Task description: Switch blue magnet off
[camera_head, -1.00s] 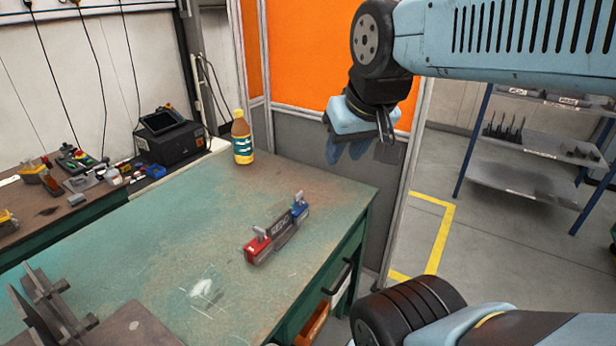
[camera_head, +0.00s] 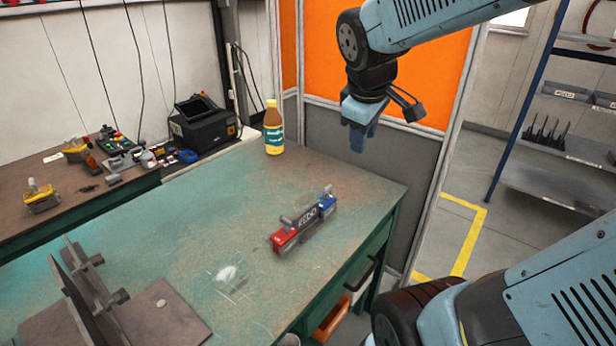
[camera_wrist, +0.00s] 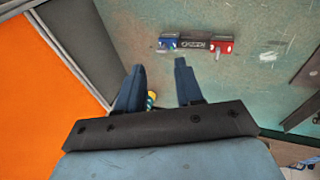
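The blue magnet (camera_head: 327,205) is at the far right end of a dark bar (camera_head: 307,219) lying on the green workbench (camera_head: 190,230). A red magnet (camera_head: 284,239) is at the bar's near left end. Each has a small grey lever on top; the switch positions are too small to tell. In the wrist view the blue magnet (camera_wrist: 168,41) is at the bar's left end and the red one at its right.
A bottle (camera_head: 273,128) with a yellow cap stands at the bench's back edge. A metal fixture (camera_head: 90,290) is at the near left. An orange-and-grey partition (camera_head: 420,90) stands behind my gripper. The bench around the bar is clear.

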